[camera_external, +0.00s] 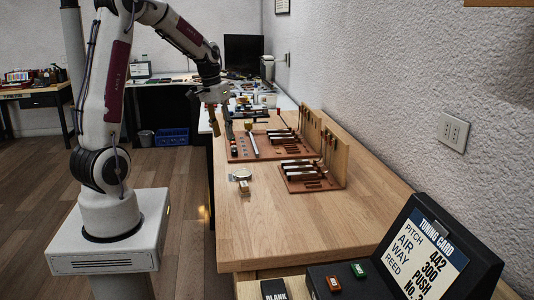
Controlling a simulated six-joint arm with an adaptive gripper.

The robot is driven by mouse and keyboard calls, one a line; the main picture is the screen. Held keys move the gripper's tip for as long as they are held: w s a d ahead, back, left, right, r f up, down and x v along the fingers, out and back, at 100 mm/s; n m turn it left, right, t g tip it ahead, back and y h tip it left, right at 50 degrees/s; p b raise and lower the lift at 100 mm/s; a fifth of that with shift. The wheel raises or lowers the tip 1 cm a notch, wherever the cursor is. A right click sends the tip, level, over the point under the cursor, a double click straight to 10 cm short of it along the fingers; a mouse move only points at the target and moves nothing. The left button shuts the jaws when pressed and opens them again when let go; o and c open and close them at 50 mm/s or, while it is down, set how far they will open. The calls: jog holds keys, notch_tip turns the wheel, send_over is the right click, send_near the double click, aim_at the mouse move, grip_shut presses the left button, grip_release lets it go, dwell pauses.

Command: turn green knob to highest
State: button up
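A small green block-like control (360,270) sits on the dark base in front of the tuning card at the lower right. It is small, and I cannot tell its setting. A red-orange one (333,283) sits to its left and nearer the camera. My gripper (221,128) points down over the far left part of the wooden bench, well away from the green control. Its fingers look apart, with nothing visible between them.
The tuning card (427,258) stands tilted in a black holder. Reddish-brown trays of parts (240,153) lie mid-bench, with upright wooden boards at their right. The near part of the wooden bench (275,225) is clear.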

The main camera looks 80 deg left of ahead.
jog(key=shift+d+r, duration=0.3)
jog(key=shift+d, duration=0.6)
jog(key=shift+d+r, duration=0.3)
jog(key=shift+d, duration=0.55)
